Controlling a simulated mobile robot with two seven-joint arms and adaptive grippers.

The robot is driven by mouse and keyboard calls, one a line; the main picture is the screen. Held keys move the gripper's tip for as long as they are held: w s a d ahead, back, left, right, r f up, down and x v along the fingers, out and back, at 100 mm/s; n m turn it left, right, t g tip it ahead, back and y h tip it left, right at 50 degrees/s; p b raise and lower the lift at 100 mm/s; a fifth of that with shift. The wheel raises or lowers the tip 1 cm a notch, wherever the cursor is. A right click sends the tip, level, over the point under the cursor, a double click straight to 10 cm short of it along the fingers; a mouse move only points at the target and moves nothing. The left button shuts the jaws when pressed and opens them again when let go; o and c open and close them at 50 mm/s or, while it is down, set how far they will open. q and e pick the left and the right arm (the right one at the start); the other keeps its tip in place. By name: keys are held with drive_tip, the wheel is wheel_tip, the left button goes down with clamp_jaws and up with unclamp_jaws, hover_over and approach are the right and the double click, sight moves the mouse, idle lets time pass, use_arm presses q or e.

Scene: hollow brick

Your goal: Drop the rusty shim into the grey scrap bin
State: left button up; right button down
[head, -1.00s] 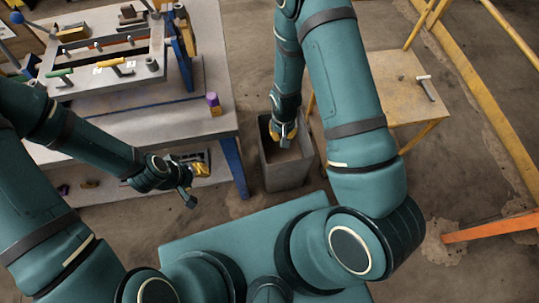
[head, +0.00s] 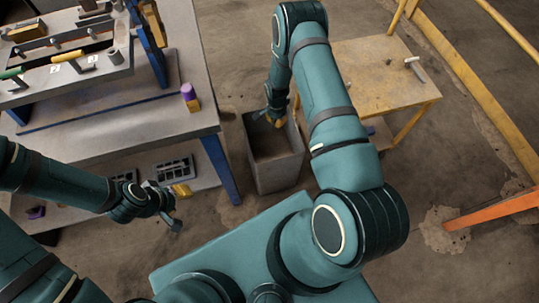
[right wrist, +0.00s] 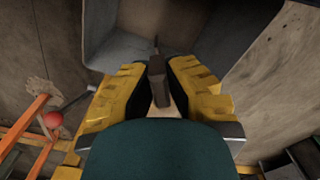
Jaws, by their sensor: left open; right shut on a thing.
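The grey scrap bin (head: 277,173) stands on the floor between the two tables, open at the top. My right gripper (head: 274,121) is over the bin's opening in the head view, pointing down. In the right wrist view its yellow fingers (right wrist: 160,95) are shut on the rusty shim (right wrist: 157,72), a thin dark brown piece that sticks out past the fingertips. The bin's inner walls (right wrist: 115,25) show beyond the shim. My left gripper (head: 178,205) is open at the lower left, near the grey workbench's lower shelf and away from the bin.
A grey workbench (head: 130,132) with a fixture and a purple-topped piece (head: 189,97) is on the left. Its blue leg (head: 222,168) is close to the bin. A yellow table (head: 370,80) is behind my right arm. An orange bar (head: 495,212) lies at the right.

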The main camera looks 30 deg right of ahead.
drive_tip(key=shift+f+b, duration=1.05)
drive_tip(key=shift+f, duration=0.9)
drive_tip(key=c, duration=1.1)
unclamp_jaws()
drive_tip(key=shift+o, duration=0.2)
drive_tip(key=shift+r, duration=0.15)
wheel_tip(320, 180, up, 12)
drive_tip(key=shift+f, duration=0.1)
